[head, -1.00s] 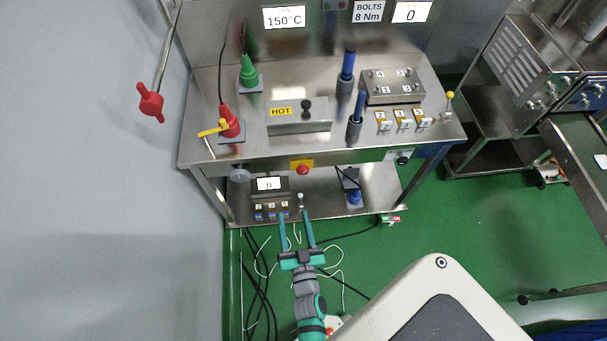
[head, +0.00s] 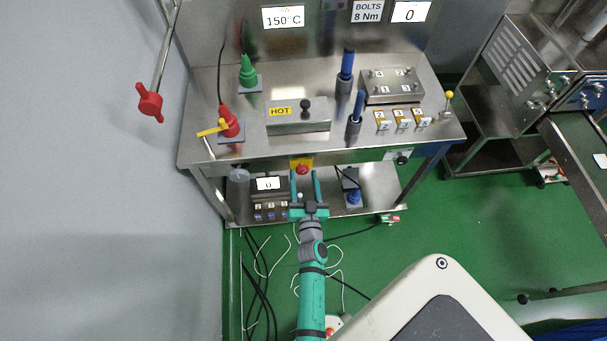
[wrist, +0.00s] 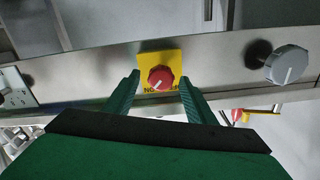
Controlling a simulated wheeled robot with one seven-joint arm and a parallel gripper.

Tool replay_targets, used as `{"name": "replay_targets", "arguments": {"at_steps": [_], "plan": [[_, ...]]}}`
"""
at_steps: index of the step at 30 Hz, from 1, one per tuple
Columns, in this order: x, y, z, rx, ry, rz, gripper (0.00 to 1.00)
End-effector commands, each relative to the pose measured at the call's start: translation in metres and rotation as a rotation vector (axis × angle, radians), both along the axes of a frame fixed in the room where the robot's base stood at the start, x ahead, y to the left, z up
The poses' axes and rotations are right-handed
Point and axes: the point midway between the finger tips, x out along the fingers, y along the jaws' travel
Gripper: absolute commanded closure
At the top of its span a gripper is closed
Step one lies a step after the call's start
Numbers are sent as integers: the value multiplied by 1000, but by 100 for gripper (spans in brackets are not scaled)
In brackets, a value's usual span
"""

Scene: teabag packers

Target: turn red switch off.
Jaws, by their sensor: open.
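The red switch (head: 303,170) is a red knob on a yellow plate on the front edge of the steel bench. In the wrist view the red knob (wrist: 160,78) has a white pointer line slanting down to the left, and lettering on the yellow plate (wrist: 146,60) is partly hidden. My gripper (head: 303,174) is open, its two green fingers pointing at the switch. In the wrist view my gripper (wrist: 161,84) has one finger on each side of the knob. I cannot tell whether the fingertips reach past its face; no contact shows.
A grey knob (wrist: 287,65) sits on the same front edge, at the right in the wrist view. A black knob on a pale plate (head: 402,158) is at the other end. The lower shelf (head: 325,205) holds a display box (head: 268,184) and a blue-topped device (head: 354,196).

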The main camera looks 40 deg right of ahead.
Motion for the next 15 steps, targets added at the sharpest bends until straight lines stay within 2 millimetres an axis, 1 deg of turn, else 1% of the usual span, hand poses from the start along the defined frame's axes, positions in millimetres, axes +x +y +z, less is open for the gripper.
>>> {"name": "replay_targets", "arguments": {"at_steps": [1,6,14,15], "plan": [[5,-3,1,-1,-2,0,50],[12,-7,0,0,0,1,50],[13,-8,0,0,0,0,50],[13,-8,0,-1,-1,0,52]]}}
